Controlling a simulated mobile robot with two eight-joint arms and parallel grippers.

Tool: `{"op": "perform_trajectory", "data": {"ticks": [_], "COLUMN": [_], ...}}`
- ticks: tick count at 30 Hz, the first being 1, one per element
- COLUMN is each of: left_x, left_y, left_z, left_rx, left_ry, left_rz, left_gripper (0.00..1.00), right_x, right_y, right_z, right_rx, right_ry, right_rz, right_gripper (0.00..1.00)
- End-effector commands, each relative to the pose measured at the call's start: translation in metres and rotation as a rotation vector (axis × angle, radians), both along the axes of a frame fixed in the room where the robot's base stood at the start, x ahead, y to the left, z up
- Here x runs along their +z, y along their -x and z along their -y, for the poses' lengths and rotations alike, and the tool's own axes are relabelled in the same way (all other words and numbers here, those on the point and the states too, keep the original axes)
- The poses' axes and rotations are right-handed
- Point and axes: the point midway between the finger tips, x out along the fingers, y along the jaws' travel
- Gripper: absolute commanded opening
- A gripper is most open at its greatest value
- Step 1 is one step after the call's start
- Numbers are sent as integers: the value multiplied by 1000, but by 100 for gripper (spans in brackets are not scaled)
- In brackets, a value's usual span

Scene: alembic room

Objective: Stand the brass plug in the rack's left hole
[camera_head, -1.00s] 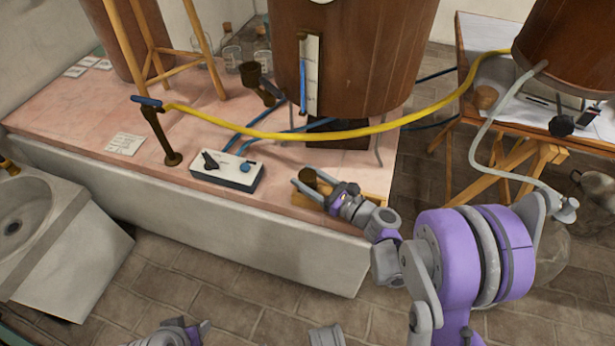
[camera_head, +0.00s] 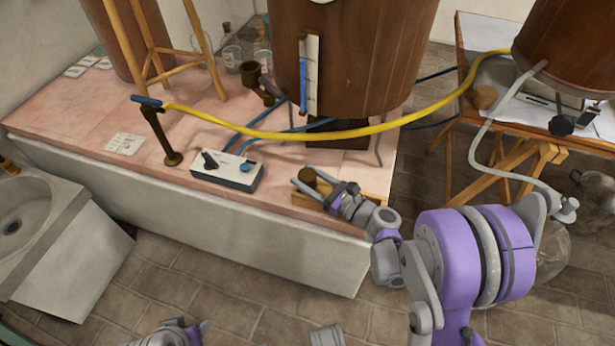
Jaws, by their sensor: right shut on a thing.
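My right gripper (camera_head: 309,184) is at the front right of the pink tiled platform, shut on the brass plug (camera_head: 308,175). The plug is a small dark brass piece, and its top shows between the fingers. The wooden rack (camera_head: 378,183) is a light block under and behind the gripper, mostly hidden by it. Its holes are not visible, and I cannot tell whether the plug is in one or above it. My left gripper (camera_head: 203,328) shows only in part at the bottom edge; its opening is unclear.
A white control box (camera_head: 227,172) with knobs stands left of my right gripper. A large wooden vat (camera_head: 355,60) stands behind, with a yellow hose (camera_head: 330,134) sagging in front of it. A dark post (camera_head: 162,140) and a stone sink (camera_head: 40,235) are at left.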

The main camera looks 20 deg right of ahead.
Motion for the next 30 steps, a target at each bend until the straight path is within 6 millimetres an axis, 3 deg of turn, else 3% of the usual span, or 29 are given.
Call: {"op": "perform_trajectory", "data": {"ticks": [2, 3, 8, 20, 30], "left_x": [0, 0, 0, 1, 9], "left_y": [0, 0, 0, 0, 2], "left_z": [0, 0, 0, 0, 0], "left_rx": [0, 0, 0, 0, 0], "left_ry": [0, 0, 0, 0, 0], "left_rz": [0, 0, 0, 0, 0], "left_gripper": [53, 53, 53, 53, 53], "right_x": [0, 0, 0, 0, 1], "right_y": [0, 0, 0, 6, 58], "right_z": [0, 0, 0, 5, 42], "right_rx": [0, 0, 0, -2, -5], "right_ry": [0, 0, 0, 1, 1], "right_rz": [0, 0, 0, 1, 1], "right_gripper": [0, 65, 94, 94, 94]}}
